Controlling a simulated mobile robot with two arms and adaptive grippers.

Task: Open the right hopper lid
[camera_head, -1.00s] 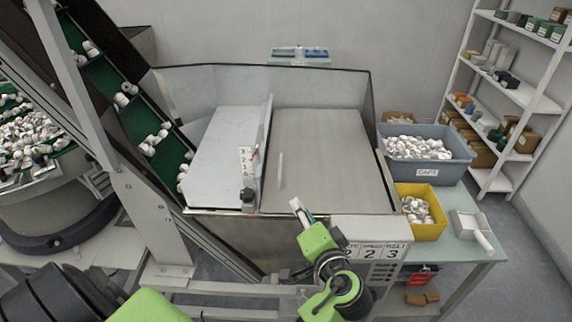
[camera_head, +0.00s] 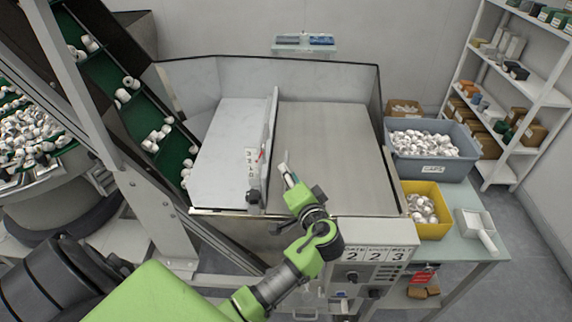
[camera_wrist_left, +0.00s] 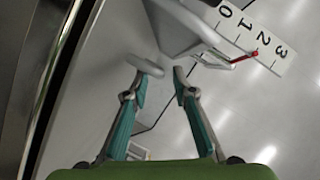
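The hopper has a flat grey metal panel (camera_head: 335,150) on its right side, lying level, which I take to be the right lid. A thin pale upright bar stood near its left edge; it is now mostly hidden by my left gripper (camera_head: 285,172). That gripper is over the front left part of the grey panel. My right gripper is out of view.
An upright divider (camera_head: 270,150) with a number scale (camera_head: 250,166) and black knob (camera_head: 253,196) stands just left of my gripper. A white panel (camera_head: 228,150) lies beyond it. A grey-blue bin (camera_head: 435,172) and yellow bin (camera_head: 428,229) of caps stand right.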

